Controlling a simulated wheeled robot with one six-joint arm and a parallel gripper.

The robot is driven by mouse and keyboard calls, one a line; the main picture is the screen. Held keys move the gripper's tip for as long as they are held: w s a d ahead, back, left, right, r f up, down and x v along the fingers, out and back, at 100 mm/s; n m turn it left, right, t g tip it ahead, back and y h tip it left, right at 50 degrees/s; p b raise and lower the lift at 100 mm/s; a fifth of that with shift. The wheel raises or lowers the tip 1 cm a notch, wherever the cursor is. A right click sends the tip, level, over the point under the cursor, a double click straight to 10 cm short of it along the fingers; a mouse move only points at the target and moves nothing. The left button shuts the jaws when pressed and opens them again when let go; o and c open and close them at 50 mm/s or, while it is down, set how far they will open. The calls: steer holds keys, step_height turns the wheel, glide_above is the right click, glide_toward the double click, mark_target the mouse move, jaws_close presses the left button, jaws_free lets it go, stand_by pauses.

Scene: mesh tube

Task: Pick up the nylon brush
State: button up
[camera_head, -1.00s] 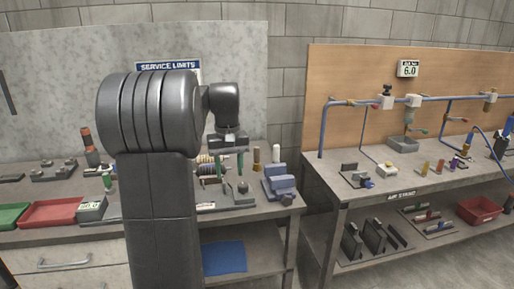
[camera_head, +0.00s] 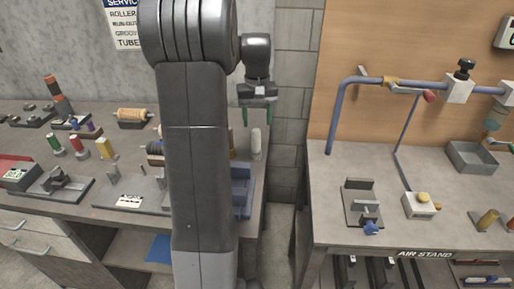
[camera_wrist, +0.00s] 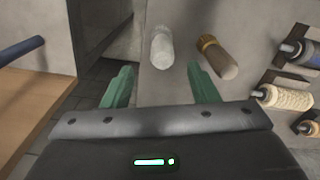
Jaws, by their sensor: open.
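A white cylinder, which looks like the nylon brush (camera_head: 256,143), stands near the right edge of the left bench; it also shows in the wrist view (camera_wrist: 161,48). A brown brush with a brass-coloured band (camera_wrist: 217,57) is beside it, mostly hidden by my arm in the head view. My gripper (camera_head: 257,114) is open and empty, with green fingers pointing down above the white brush. In the wrist view the white brush lies ahead of the gap between the fingers (camera_wrist: 161,86), apart from both.
A blue vise-like block (camera_head: 242,190) stands at the bench's front right. Rollers on holders (camera_head: 133,116) sit behind and left. A gap separates this bench from the air stand bench (camera_head: 335,215). My arm hides part of the left bench.

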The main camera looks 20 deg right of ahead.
mark_target(256, 130)
steer(key=shift+a+f, duration=0.25)
steer(key=shift+f, duration=3.15)
steer(key=c, duration=1.1)
steer(key=shift+o, duration=0.2)
